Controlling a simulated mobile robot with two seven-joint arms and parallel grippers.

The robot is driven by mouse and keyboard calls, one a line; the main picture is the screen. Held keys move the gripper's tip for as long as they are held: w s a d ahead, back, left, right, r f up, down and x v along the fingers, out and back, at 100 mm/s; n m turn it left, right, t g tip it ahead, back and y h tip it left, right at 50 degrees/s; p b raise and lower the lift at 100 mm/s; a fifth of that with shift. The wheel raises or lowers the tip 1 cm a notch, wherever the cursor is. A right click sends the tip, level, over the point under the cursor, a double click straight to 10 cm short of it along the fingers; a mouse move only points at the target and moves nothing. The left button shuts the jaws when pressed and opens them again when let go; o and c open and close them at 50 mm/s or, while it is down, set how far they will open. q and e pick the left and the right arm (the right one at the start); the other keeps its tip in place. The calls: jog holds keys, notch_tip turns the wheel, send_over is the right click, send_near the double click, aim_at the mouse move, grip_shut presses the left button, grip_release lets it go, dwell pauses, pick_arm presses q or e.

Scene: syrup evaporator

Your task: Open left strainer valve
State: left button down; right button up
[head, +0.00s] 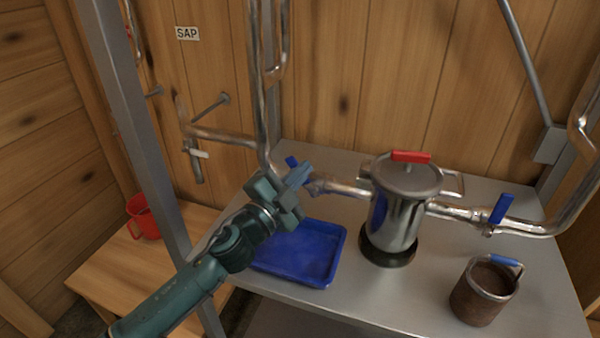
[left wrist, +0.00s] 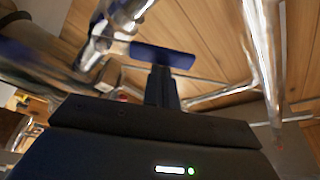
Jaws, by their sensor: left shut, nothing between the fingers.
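The left strainer valve is on the steel pipe at the left of the metal strainer pot (head: 395,215). Its blue handle (head: 291,162) is partly hidden behind my left gripper (head: 300,174) in the head view. In the left wrist view the blue handle (left wrist: 163,56) lies crosswise just beyond the fingertips (left wrist: 161,76) of my left gripper. The fingers are shut with nothing between them. They are very close to the handle; I cannot tell whether they touch it. My right gripper is not in view.
A right valve with a blue handle (head: 502,208) is on the pipe at the right of the pot. A blue tray (head: 305,276) and a brown cup (head: 474,302) are on the metal table (head: 400,300). A grey post (head: 130,120) stands at the left.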

pick_arm(q)
jog(key=shift+a+f+n+b, duration=0.1)
jog(key=shift+f+n+b, duration=0.05)
jog(key=shift+n+b, duration=0.15)
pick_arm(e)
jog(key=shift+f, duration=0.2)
